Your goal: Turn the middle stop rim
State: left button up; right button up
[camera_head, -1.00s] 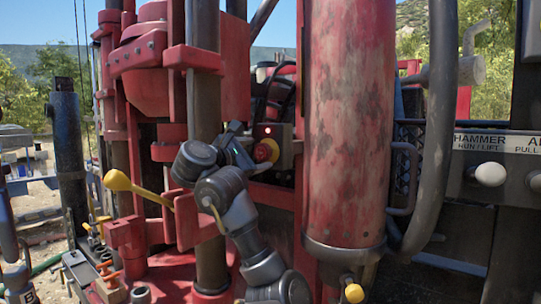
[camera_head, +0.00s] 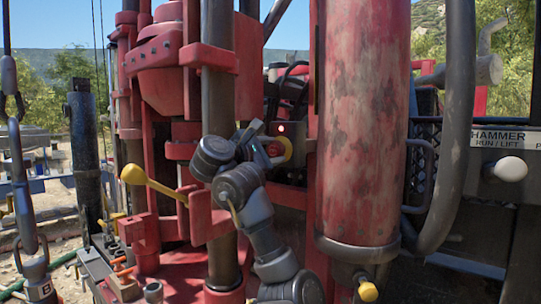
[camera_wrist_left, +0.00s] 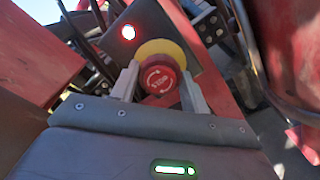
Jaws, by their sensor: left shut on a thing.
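The stop rim is a red round knob with a yellow collar (camera_head: 284,150), on a dark control box behind the red mast. In the left wrist view the red knob (camera_wrist_left: 160,78) shows white arrow marks, and the yellow rim rises behind it. My left gripper (camera_head: 266,146) reaches the knob from the left. In the left wrist view its two pale fingers (camera_wrist_left: 158,88) stand on either side of the red knob, shut on it. A lit red lamp (camera_wrist_left: 128,32) is above left of the knob. My right gripper is not in view.
A large worn red cylinder (camera_head: 362,120) stands right of the knob. A dark pipe (camera_head: 220,100) and red mast parts stand to the left. A yellow-knobbed lever (camera_head: 133,174) sticks out at the left. A white knob (camera_head: 510,169) is at the far right.

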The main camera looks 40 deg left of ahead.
pick_arm(q)
jog(key=m+b, duration=0.2)
jog(key=m, duration=0.1)
jog(key=m+b, duration=0.1)
jog(key=b, duration=0.1)
jog(key=shift+f+m, duration=0.25)
jog(key=shift+m, duration=0.15)
jog(key=shift+s+r+m+b, duration=0.1)
jog(key=shift+m+b, duration=0.35)
jog(key=shift+m, duration=0.45)
jog(key=shift+r+b, duration=0.15)
jog(key=shift+b, duration=0.2)
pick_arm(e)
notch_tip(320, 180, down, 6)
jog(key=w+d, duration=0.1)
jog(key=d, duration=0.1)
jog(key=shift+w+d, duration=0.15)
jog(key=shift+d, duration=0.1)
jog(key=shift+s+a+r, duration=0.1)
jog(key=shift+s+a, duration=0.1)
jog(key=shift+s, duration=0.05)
pick_arm(q)
jog(key=o, duration=1)
jog(key=shift+a, duration=0.1)
